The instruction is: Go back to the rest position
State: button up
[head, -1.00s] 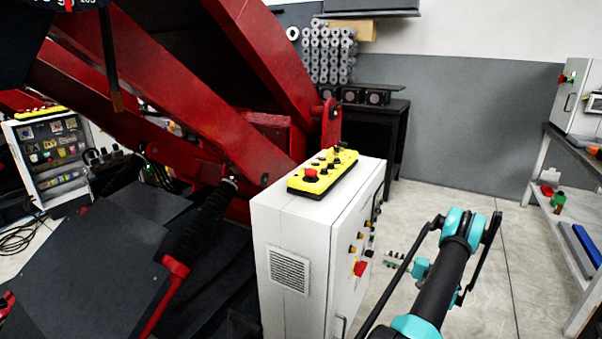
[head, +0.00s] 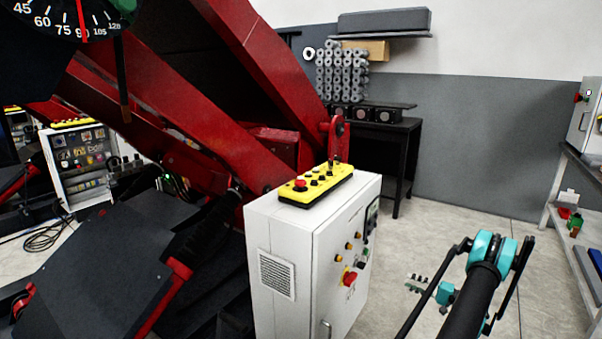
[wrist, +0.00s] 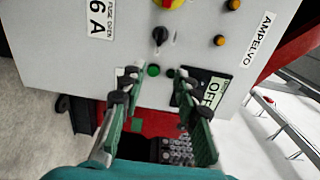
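My gripper (head: 417,284) is to the right of the white control cabinet (head: 285,235) in the head view, apart from it. In the wrist view my gripper (wrist: 156,73) has its two green fingers spread apart, with nothing between them. A red knob (head: 349,279) shows on the cabinet side in the head view.
A yellow control pendant (head: 316,186) lies on the cabinet top. The red tilting frame (head: 200,110) fills the left, with a dial gauge (head: 75,22) above. A workbench (head: 575,215) stands at right. Floor (head: 440,205) between is clear.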

jog(key=w+a+r+g+h, duration=0.3)
jog(key=a+r, duration=0.7)
jog(key=s+a+r+n+g+h, duration=0.25)
jog(key=s+a+r, duration=0.45)
jog(key=a, duration=0.4)
jog(key=s+a+r+n+h, duration=0.1)
jog(key=s+a+r+h, duration=0.15)
jog(key=s, duration=0.35)
jog(key=s+a+r+h, duration=0.2)
jog(key=s+a+r, duration=0.15)
jog(key=s, duration=0.25)
jog(key=s+f+n+h, duration=0.2)
jog(key=s+n+h, duration=0.1)
jog(key=s, duration=1.5)
jog(key=shift+s+f+h, duration=0.2)
jog(key=shift+s+h, duration=0.2)
jog(key=shift+h, duration=0.5)
jog(key=shift+n, duration=0.25)
